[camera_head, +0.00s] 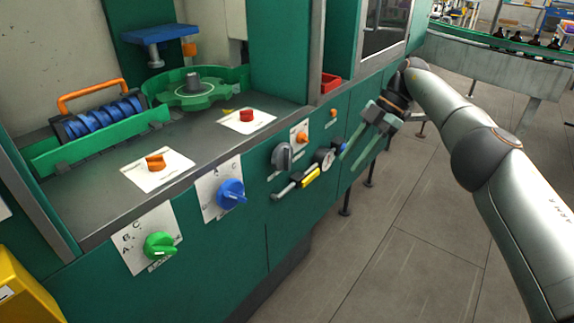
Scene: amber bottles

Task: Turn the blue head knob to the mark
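The blue head knob (231,194) sits on a white lettered plate (208,192) on the green front panel of the machine. Letters around it are partly readable; I cannot tell exactly which mark its grip lines up with. My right gripper (348,163) is to the right of the knob, in front of the panel's right part, well apart from the knob. Its two greenish fingers point down and left with a gap between them, and nothing shows between them. My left gripper is not in view.
A green knob (160,246) on a lettered plate is lower left of the blue one. A grey knob (282,156), a gauge (324,158) and a yellow-marked handle (309,178) lie between the blue knob and my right gripper. Free floor (400,240) lies in front.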

